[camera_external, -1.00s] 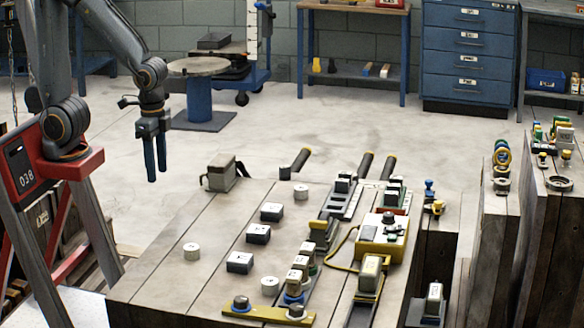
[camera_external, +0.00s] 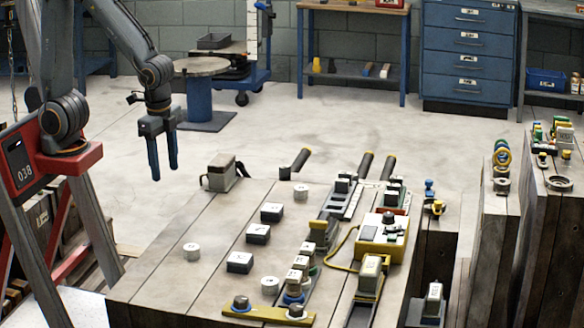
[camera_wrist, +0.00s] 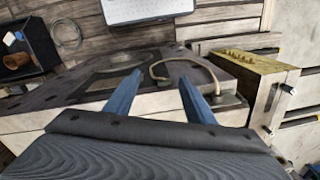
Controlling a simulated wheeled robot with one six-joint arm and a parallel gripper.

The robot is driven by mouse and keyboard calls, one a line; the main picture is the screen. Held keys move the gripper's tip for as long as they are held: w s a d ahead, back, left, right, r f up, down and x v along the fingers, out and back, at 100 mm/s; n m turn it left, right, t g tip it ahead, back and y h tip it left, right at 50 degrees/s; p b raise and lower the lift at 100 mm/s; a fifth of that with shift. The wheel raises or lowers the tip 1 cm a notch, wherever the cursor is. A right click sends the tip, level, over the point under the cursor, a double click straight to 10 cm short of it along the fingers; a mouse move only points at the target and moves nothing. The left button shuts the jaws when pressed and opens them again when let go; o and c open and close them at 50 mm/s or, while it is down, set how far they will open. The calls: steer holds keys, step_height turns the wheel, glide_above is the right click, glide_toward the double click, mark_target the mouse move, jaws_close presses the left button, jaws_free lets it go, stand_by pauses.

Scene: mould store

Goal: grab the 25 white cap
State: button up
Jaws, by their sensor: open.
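Several white pieces stand on the wooden bench top (camera_external: 215,215). Three are round white caps: one near the front left (camera_external: 191,251), one at the front middle (camera_external: 270,284) and one at the back (camera_external: 300,193). Their markings are too small to read, so I cannot tell which is the 25. My gripper (camera_external: 164,172) hangs open and empty, fingers down, in the air to the left of the bench's back corner, apart from all the caps. Its blue fingers also show open in the wrist view (camera_wrist: 160,75), with no cap between them.
White-topped dark blocks (camera_external: 271,212) stand mid-bench. A grey box-like piece (camera_external: 221,172) sits at the back left corner. A yellow box with a cable (camera_external: 381,238) and long rails crowd the right side. The left part of the bench is mostly clear.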

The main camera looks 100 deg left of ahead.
steer(key=w+d+r+m+y+p, duration=0.1)
steer(key=w+d+r+m+p, duration=0.2)
steer(key=w+d+m, duration=0.25)
steer(key=m+t+p, duration=0.3)
steer(key=m+p, duration=0.6)
steer(key=m, duration=1.1)
glide_toward(190, 247)
steer(key=f, duration=0.2)
steer(key=w+f, duration=0.1)
steer(key=shift+a+f+t+y, duration=0.15)
steer(key=shift+a+t+y, duration=0.15)
steer(key=shift+y, duration=0.1)
steer(key=shift+d+p+x, duration=0.15)
steer(key=shift+p+x, duration=0.2)
steer(key=shift+x, duration=0.95)
steer(key=shift+d+p+x, duration=0.15)
steer(key=shift+p+x, duration=0.15)
steer(key=shift+x, duration=0.95)
steer(key=shift+s+f, duration=0.15)
steer(key=c, duration=1.1)
